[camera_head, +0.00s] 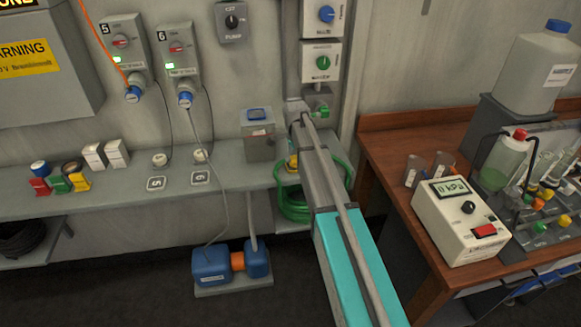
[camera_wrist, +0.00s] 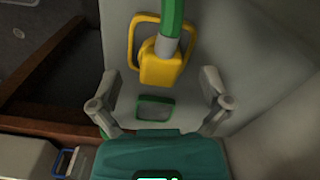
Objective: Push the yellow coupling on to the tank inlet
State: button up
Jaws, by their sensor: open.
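The yellow coupling (camera_wrist: 160,68) has a looped handle and a grey collar with a green hose (camera_wrist: 174,16) running from it. It lies between and beyond the fingers of my gripper (camera_wrist: 160,100), which are spread apart and empty. In the head view a small yellow part (camera_head: 292,163) shows beside the tank, mostly hidden by my arm. The tank (camera_head: 259,145) is a grey box with a blue lid on the shelf. The inlet cannot be made out, nor whether the coupling is on it. The fingertips are unclear in the head view.
A green hose coil (camera_head: 294,206) hangs at the shelf (camera_head: 110,192). A blue pump (camera_head: 230,264) stands below. The wooden bench (camera_head: 385,150) at right carries a kPa meter (camera_head: 462,222) and bottles. Wall boxes (camera_head: 321,62) stand above my arm. The shelf front is partly clear.

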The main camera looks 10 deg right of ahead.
jog(key=shift+f+b, duration=0.3)
jog(key=shift+f, duration=0.25)
jog(key=shift+c, duration=0.2)
jog(key=c, duration=1.1)
jog(key=shift+r, duration=0.1)
jog(key=shift+c, duration=0.2)
notch_tip(320, 180, up, 3)
jog(key=p, duration=0.3)
jog(key=s+d+r+p, duration=0.2)
jog(key=s+r+p, duration=0.8)
jog(key=s, duration=0.4)
jog(key=shift+f, duration=0.1)
jog(key=shift+d, duration=0.1)
